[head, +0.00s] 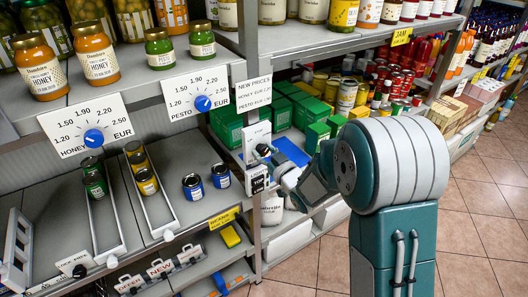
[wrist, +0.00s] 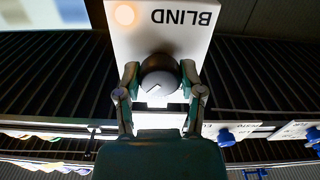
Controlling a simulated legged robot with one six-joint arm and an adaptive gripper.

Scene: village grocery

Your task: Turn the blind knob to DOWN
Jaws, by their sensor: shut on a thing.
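The blind knob (wrist: 160,76) is dark and round with a pale pointer line. It sits on a white panel (wrist: 150,35) lettered BLIND, which reads upside down in the wrist view. A round orange-lit lamp (wrist: 124,14) is beside the lettering. My gripper (wrist: 159,70) has one finger on each side of the knob and is shut on it. In the head view my gripper (head: 266,155) reaches the white panel (head: 256,142) on the shelf post, and hides the knob. The DOWN mark cannot be read.
Left of the panel are the blue PESTO dial (head: 203,103) and blue HONEY dial (head: 94,138) on white price cards. Green boxes (head: 316,136) and cans crowd the shelf to the right. A blue box (head: 291,151) lies close to my wrist. The tiled aisle is free.

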